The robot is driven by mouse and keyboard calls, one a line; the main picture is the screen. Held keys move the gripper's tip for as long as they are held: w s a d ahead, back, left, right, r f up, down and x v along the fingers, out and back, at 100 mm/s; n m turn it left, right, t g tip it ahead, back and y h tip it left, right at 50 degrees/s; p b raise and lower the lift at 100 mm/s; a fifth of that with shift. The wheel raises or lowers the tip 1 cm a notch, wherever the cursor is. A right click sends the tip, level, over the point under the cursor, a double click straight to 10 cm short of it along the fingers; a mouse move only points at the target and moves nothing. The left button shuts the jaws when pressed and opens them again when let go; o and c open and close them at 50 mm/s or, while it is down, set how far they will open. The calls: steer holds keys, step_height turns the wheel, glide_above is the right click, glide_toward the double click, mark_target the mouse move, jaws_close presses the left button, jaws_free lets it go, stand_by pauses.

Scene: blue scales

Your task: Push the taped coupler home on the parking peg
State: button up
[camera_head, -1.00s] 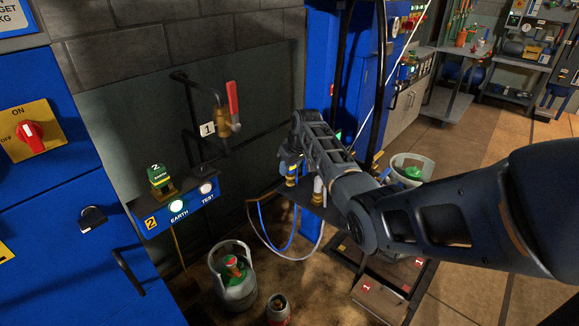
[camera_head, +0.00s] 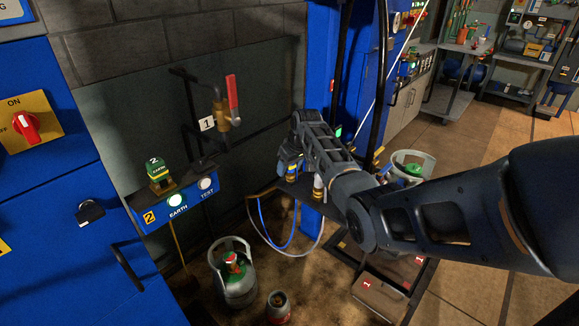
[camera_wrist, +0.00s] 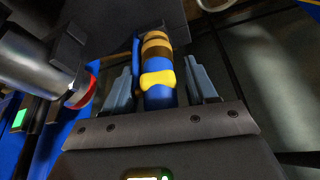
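The taped coupler (camera_wrist: 159,97) is blue with bands of yellow and brown. In the wrist view it lies between the two fingers of my gripper (camera_wrist: 159,70). Dark gaps show between it and both fingers, so my gripper looks open around it. In the head view, the coupler's blue and yellow body (camera_head: 291,172) shows small under my gripper, at a dark shelf beside the blue post. The parking peg cannot be made out, and I cannot tell how far on the coupler sits.
A pale coupler (camera_head: 318,187) stands close on the right; a silver cylinder with a red ring (camera_wrist: 55,72) shows left in the wrist view. Blue and white hoses (camera_head: 279,240) loop below the shelf. A grey gas bottle (camera_head: 234,285) stands on the floor.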

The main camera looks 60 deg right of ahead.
steer(key=shift+o, duration=0.7)
steer(key=v, duration=0.8)
steer(key=shift+f, duration=0.1)
stand_by(0.4)
